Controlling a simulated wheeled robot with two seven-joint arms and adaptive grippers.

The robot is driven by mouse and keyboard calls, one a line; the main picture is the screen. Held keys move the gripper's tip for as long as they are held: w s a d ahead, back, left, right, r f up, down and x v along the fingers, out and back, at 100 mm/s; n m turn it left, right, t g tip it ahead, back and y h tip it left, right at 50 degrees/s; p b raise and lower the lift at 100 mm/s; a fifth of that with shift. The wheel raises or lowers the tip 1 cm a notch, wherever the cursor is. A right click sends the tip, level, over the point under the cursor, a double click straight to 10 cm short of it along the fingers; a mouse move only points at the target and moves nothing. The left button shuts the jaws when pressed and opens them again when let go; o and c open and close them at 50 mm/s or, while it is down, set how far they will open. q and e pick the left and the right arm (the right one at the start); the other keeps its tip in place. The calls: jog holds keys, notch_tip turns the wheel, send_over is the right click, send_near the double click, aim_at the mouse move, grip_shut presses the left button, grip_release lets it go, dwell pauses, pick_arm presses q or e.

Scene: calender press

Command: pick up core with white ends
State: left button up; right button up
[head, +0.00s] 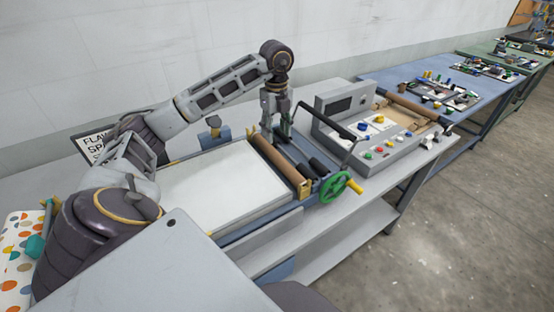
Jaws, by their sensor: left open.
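My left gripper (277,134) points down over the calender press, its fingertips just behind and above a brown cylinder (277,163) and dark rollers (318,166). It is open, and I see nothing held in it. The brown cylinder lies across the end of the press's white bed (215,185); its near end looks tan. A second brown cylinder (413,107) lies on a bench beyond the control box. I cannot make out white ends on either one. My right gripper is not in view.
A green handwheel (333,187) with a yellow handle and a black bar (338,137) stand right of the rollers. The grey control box (372,140) has coloured buttons. Blue benches (395,75) with small parts run to the back right. A sign (93,145) stands at left.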

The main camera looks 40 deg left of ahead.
pick_arm(q)
send_over(277, 153)
notch_tip(277, 153, down, 5)
jog(key=shift+s+a+r, duration=0.1)
jog(key=shift+r, duration=0.1)
jog(key=shift+f, duration=0.7)
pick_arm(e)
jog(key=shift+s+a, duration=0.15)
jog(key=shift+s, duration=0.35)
pick_arm(q)
jog(key=shift+f, duration=0.1)
jog(key=shift+f+p, duration=0.35)
jog(key=shift+f, duration=2.15)
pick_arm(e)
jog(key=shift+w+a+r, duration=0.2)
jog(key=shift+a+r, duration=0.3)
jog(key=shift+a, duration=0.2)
